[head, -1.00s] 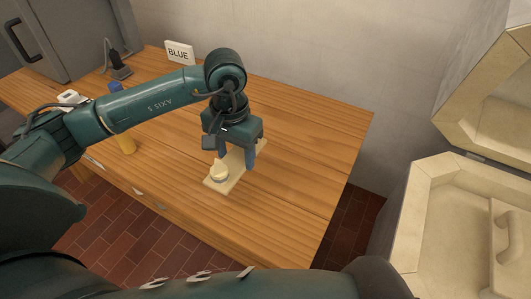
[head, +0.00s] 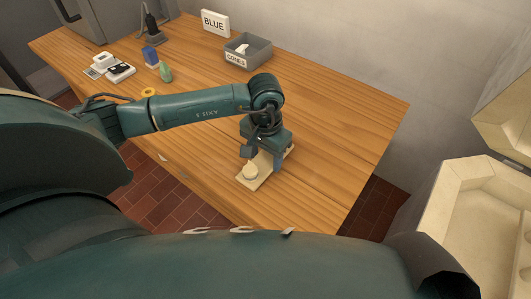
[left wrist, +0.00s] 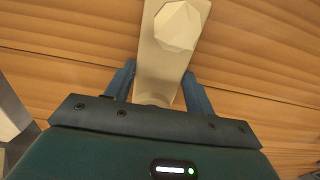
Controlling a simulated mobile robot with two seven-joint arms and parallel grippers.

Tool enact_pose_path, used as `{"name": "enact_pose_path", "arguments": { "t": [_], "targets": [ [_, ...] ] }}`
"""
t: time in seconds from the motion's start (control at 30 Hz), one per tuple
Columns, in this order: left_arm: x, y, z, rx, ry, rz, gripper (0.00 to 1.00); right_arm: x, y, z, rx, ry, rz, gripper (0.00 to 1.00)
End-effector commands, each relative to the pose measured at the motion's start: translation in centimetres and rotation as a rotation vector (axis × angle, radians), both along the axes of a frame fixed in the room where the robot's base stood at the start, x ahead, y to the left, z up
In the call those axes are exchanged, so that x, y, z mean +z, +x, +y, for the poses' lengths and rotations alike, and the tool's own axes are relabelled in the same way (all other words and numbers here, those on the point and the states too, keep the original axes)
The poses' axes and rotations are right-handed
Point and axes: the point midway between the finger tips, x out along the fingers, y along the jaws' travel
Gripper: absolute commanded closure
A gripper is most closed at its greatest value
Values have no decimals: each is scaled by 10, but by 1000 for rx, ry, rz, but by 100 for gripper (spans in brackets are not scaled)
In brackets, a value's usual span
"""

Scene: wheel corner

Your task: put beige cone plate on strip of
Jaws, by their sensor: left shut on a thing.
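A long, narrow beige plate (head: 270,163) is under my left gripper (head: 262,157) in the head view, near the front of the wooden table. A pale, faceted cone-like piece (head: 250,171) stands on its near end. In the left wrist view the plate (left wrist: 158,70) runs between the two fingers of my left gripper (left wrist: 158,85), and the faceted piece (left wrist: 178,25) is on the end away from the palm. The gripper is shut on the plate, across its width. Whether the plate touches the table cannot be told. My right gripper is not in view.
A grey bin labelled CONES (head: 248,56) and a white BLUE sign (head: 216,22) stand at the back. A blue block (head: 150,55), a green piece (head: 165,73) and a yellow ring (head: 148,92) are at the left. The table's right side is clear.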

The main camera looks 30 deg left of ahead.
Motion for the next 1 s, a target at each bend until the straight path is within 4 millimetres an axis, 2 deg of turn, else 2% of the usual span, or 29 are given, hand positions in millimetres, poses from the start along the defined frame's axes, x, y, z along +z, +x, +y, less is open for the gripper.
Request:
{"name": "enact_pose_path", "arguments": {
  "t": [0.27,0.3,0.53,0.83,0.93,1.0],
  "targets": [
    [-4,1,0,0,0,-2,74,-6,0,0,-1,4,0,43],
    [-3,0,0,0,0,-1,43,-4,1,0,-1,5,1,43],
    [-2,0,0,0,0,0,25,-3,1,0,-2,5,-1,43],
    [1,0,0,0,0,0,24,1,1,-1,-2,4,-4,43],
    [9,1,0,-1,1,-3,24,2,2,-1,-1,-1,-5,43],
    [21,2,1,-1,1,-6,24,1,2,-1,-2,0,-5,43]
  ]
}}
